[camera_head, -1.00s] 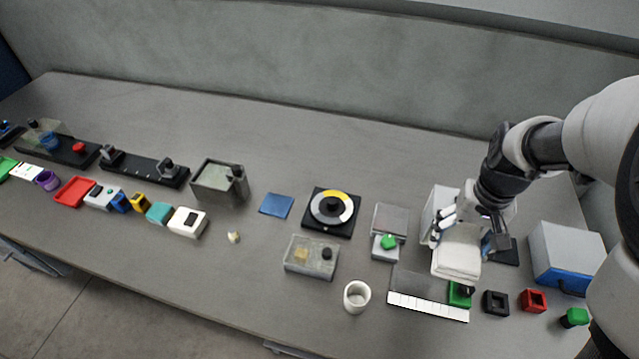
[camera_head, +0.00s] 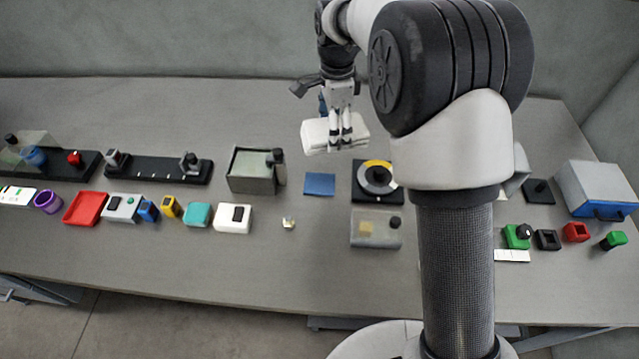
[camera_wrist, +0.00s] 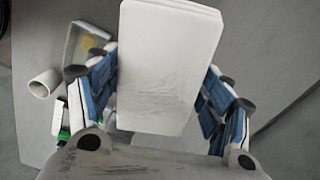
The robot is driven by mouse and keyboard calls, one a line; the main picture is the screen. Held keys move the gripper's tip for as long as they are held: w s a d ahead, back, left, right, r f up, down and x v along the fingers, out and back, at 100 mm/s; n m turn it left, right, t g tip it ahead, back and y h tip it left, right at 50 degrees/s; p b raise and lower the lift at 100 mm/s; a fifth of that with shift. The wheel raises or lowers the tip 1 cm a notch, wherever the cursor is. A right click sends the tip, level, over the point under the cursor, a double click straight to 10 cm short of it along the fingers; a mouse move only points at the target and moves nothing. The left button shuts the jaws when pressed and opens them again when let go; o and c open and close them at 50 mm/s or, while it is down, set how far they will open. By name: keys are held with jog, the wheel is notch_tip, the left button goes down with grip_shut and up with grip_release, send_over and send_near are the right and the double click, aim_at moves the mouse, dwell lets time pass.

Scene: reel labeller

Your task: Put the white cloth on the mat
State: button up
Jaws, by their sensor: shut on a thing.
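The white cloth (camera_head: 318,137) is a thick folded block. My gripper (camera_head: 342,138) is shut on it and holds it up above the table, behind and a little right of the blue mat. In the wrist view the cloth (camera_wrist: 168,65) fills the space between the two blue-and-grey fingers (camera_wrist: 160,100). The mat, a flat blue square (camera_head: 319,184), lies bare on the table. It does not show in the wrist view.
A clear box (camera_head: 375,229) and a small pale piece (camera_head: 289,223) lie in front.

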aim_at(320, 123)
jog(key=a+m, duration=0.1)
jog(key=w+a+m, duration=0.1)
jog(key=a+m, duration=0.1)
jog(key=shift+w+a, duration=0.1)
jog(key=shift+w, duration=0.1)
notch_tip(320, 123, down, 20)
jog(key=b, duration=0.6)
jog(key=shift+a, duration=0.1)
jog(key=shift+r, duration=0.15)
jog(key=o, duration=0.6)
jog(key=shift+f, duration=0.2)
jog(key=o, duration=0.5)
jog(key=shift+r, duration=0.15)
